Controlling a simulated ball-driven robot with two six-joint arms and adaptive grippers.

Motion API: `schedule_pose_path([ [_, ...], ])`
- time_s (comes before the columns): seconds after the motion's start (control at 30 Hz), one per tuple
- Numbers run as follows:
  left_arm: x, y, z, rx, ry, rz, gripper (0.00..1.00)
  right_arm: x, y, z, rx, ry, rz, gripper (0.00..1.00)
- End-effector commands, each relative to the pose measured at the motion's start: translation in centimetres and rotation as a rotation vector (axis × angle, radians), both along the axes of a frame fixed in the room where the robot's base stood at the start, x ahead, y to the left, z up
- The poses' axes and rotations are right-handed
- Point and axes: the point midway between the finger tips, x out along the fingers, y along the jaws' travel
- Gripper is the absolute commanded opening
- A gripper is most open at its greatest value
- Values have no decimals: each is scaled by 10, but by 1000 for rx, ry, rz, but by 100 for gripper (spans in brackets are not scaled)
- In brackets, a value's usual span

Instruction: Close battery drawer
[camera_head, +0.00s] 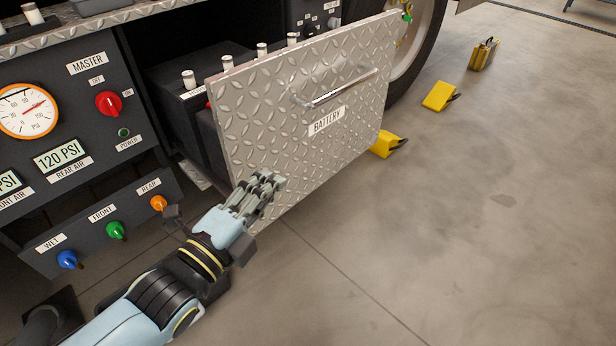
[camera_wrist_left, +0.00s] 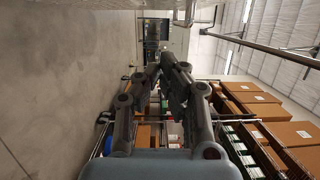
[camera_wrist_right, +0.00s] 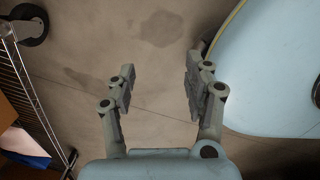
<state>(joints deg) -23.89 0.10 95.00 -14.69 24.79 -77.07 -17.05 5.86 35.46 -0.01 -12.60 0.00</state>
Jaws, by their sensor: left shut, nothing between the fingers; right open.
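The battery drawer (camera_head: 270,120) stands pulled out of the truck's side. Its diamond-plate front carries a metal handle (camera_head: 340,90) and a BATTERY label. Batteries with pale terminals show behind the front. My left gripper (camera_head: 268,182) is shut and empty at the lower left part of the drawer front; I cannot tell if it touches. In the left wrist view my left gripper's fingers (camera_wrist_left: 170,62) meet at the tips. My right gripper (camera_wrist_right: 158,85) is open and empty over bare floor in the right wrist view; it is not in the head view.
A control panel with a gauge (camera_head: 28,111), a red master knob (camera_head: 109,103) and coloured valves stands left of the drawer. A tyre (camera_head: 420,50) and yellow wheel chocks (camera_head: 438,96) lie beyond it. The floor (camera_head: 480,240) to the right is clear. A wire rack (camera_wrist_right: 35,90) stands near my right gripper.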

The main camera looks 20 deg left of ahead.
Motion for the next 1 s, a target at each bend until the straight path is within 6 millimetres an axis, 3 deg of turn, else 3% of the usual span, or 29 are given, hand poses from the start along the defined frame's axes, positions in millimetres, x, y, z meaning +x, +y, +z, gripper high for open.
schedule_pose_path([
  [0.03,-4,0,-13,-3,8,2,0,-5,3,-11,4,7,-2,52],
  [0.1,-5,-1,-18,-6,16,3,0,-6,9,-14,10,9,-5,52],
  [0.27,6,-2,-17,-8,16,4,0,-8,28,-14,32,11,-13,52],
  [0.7,94,-11,-17,-9,18,4,0,-9,16,-19,19,13,-8,52],
  [1.0,106,23,-18,-8,21,4,0,-9,14,-21,17,13,-7,52],
])
